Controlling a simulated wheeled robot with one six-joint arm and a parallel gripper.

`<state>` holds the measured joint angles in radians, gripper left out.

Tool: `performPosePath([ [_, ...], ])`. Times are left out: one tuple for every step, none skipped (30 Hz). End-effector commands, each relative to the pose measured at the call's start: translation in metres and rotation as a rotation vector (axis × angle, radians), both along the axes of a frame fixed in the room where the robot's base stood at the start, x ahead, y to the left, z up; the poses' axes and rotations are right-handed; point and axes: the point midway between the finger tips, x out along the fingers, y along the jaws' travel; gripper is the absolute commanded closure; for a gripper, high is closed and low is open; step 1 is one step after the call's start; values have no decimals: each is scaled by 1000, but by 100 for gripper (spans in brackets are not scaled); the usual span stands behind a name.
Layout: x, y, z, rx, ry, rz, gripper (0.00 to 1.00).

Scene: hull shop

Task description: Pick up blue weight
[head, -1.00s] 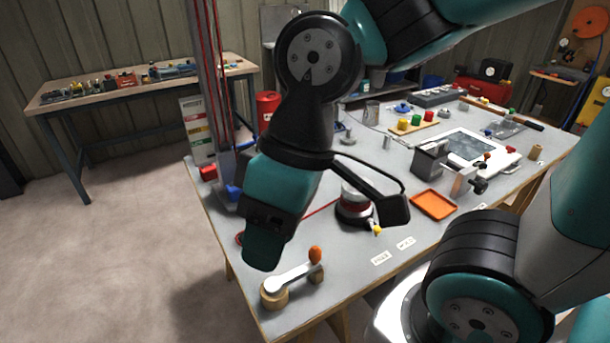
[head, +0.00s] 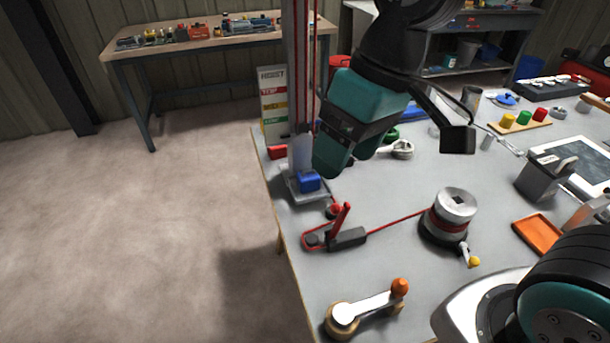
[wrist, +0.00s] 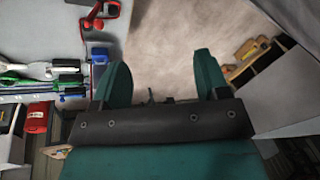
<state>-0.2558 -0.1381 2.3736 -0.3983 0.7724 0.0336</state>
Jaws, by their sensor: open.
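The blue weight (head: 309,182) is a small blue block on a light tray (head: 296,196) at the foot of the hoist, at the table's left edge. My gripper (head: 343,165) is at the right of the blue weight in the head view, above the table. In the wrist view its two teal fingers (wrist: 160,68) stand wide apart with only floor between them. A small blue patch (wrist: 99,51) shows left of the fingers there; I cannot tell whether it is the weight.
The hoist post (head: 298,75) with red ropes rises behind the weight. A red-handled cleat (head: 345,234) and a winch drum (head: 449,213) with red rope stand nearer. A wooden-ended lever (head: 365,308) is at the front. Open floor lies left of the table.

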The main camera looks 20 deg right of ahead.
Motion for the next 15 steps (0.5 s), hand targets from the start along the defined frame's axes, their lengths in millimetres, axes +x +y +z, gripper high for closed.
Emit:
performPosePath([
  [34, -2, -13, -30, 13, -48, 32],
  [54, -4, -19, -50, 19, -79, 32],
  [81, -7, -28, -77, 27, -123, 32],
  [102, -10, -35, -98, 33, -157, 32],
  [122, -13, -43, -117, 39, -190, 32],
  [147, -18, -55, -142, 48, -236, 32],
  [164, -21, -64, -160, 53, -268, 32],
  [181, -24, -73, -177, 58, -299, 32],
  [201, -28, -86, -197, 66, -339, 32],
  [214, -30, -95, -211, 69, -366, 32],
  [227, -33, -103, -224, 73, -391, 32],
  [240, -36, -114, -239, 80, -422, 32],
  [249, -39, -122, -247, 82, -443, 32],
  [257, -41, -128, -256, 85, -461, 32],
  [265, -43, -135, -266, 89, -481, 32],
])
